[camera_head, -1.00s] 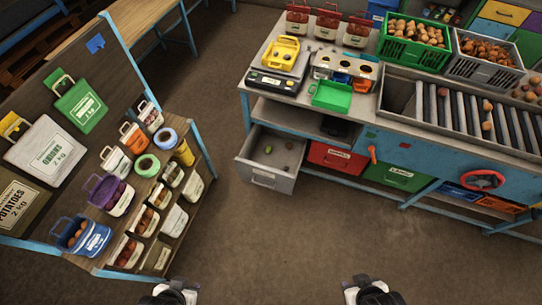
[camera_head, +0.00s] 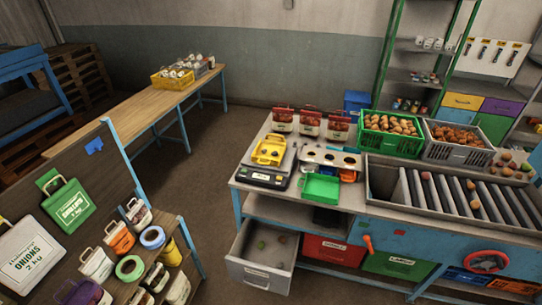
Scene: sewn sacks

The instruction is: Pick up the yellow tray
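A yellow tray (camera_head: 269,151) with a raised handle sits on the weighing scale (camera_head: 262,178), at the left end of the blue-framed workbench. Its inside is partly visible, and I cannot tell whether anything lies in it. Neither of my grippers shows in the head view now.
A green tray (camera_head: 321,188) lies right of the scale, by a grey rack with holes (camera_head: 330,157). Three red-topped sacks (camera_head: 310,124) stand behind. An open grey drawer (camera_head: 262,262) juts out below. A yellow crate (camera_head: 172,78) is on the far wooden table.

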